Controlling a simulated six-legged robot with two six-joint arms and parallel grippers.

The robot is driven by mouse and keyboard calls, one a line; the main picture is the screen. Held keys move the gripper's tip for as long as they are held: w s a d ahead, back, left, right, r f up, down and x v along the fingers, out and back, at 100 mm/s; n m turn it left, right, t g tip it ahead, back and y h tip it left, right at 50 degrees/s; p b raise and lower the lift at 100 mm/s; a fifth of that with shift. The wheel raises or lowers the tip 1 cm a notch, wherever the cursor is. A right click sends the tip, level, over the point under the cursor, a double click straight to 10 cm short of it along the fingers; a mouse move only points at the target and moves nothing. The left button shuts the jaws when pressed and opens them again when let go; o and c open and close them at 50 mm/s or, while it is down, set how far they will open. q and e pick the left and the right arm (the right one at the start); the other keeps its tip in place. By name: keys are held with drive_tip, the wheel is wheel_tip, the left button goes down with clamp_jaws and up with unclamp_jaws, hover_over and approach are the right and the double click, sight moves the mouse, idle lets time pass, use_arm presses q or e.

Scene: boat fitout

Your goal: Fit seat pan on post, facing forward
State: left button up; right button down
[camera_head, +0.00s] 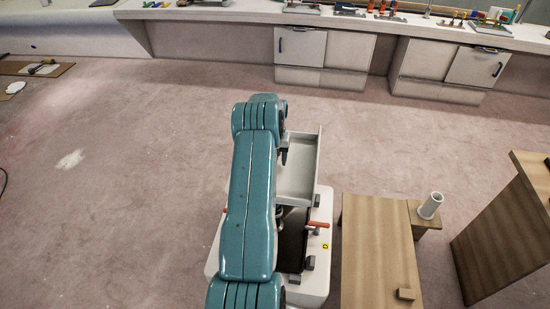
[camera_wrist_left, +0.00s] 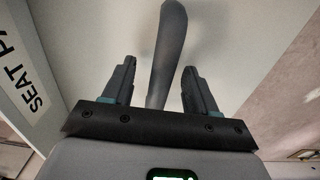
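My left gripper (camera_head: 284,153) is at the end of the teal arm, over the white tray (camera_head: 306,160). In the left wrist view its fingers (camera_wrist_left: 159,68) are spread open. A slim, curved grey piece (camera_wrist_left: 168,40) shows between and beyond them, with gaps on both sides; it may be the seat pan seen edge-on. A tray wall carries a label (camera_wrist_left: 33,100) reading "SEAT PA", the rest cut off. In the head view the arm hides the piece. A short white hollow post (camera_head: 430,205) stands on a wooden block at the right. My right gripper is out of view.
A long counter (camera_head: 230,14) with tools and cabinets runs along the back. The carpet (camera_head: 130,180) at left is mostly clear.

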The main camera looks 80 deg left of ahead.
use_arm(q)
drive_tip(key=shift+f, duration=0.2)
wheel_tip(320, 180, up, 17)
drive_tip(key=b, duration=0.1)
drive_tip(key=shift+f, duration=0.2)
drive_tip(key=shift+d, duration=0.1)
idle(0.6)
